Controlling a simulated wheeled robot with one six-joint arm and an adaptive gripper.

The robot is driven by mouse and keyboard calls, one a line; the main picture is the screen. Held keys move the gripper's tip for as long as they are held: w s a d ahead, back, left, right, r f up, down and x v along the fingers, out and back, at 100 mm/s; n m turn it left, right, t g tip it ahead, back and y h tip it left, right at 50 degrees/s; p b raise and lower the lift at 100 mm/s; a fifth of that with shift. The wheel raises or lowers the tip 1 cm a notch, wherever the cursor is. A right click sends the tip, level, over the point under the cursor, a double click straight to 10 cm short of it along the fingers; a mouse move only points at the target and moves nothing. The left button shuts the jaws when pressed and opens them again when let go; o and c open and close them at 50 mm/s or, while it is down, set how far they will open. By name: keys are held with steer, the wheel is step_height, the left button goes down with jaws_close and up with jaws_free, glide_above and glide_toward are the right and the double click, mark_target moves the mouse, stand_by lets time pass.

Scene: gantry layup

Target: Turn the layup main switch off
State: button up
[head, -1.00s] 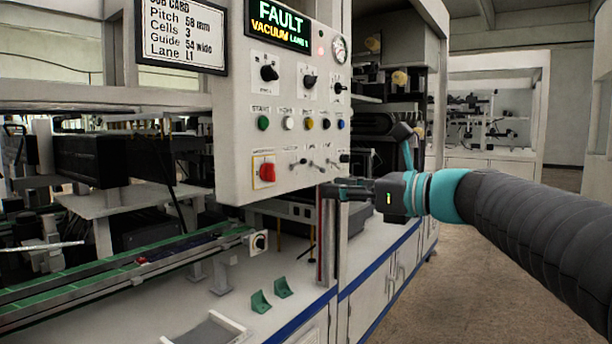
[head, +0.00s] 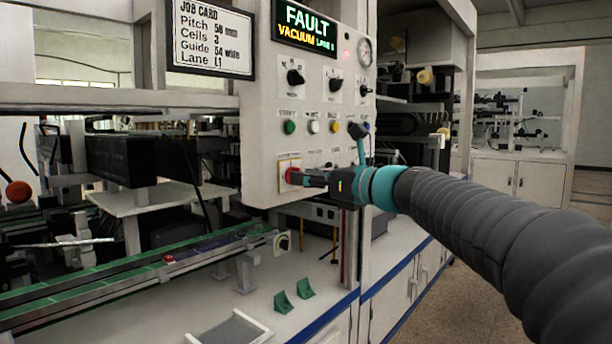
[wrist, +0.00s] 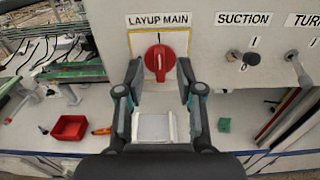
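The layup main switch (wrist: 159,60) is a red rotary knob on a pale plate with a yellow border, under a "LAYUP MAIN" label (wrist: 158,20). Its grip bar looks upright in the wrist view. In the head view the switch (head: 292,175) is partly hidden by my gripper (head: 306,179), which reaches it from the right. In the wrist view my gripper (wrist: 160,77) is open, with one finger on each side of the knob. I cannot tell whether the fingers touch it.
A suction switch (wrist: 242,57) and another switch (wrist: 297,67) sit to the right on the panel. Above, a display (head: 306,26) reads FAULT, VACUUM LANE. A red bin (wrist: 70,127) and green brackets (head: 294,296) lie on the bench below. A green-railed conveyor (head: 130,268) runs at left.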

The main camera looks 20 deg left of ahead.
steer(key=shift+w+a, duration=0.15)
steer(key=shift+a, duration=0.3)
jaws_close()
steer(key=shift+f+n+b, duration=0.1)
steer(key=shift+n+b, duration=0.2)
steer(key=n+b, duration=1)
steer(key=n, duration=0.7)
steer(key=shift+f+b, duration=0.1)
steer(key=shift+b, duration=0.3)
steer(key=shift+n, duration=0.3)
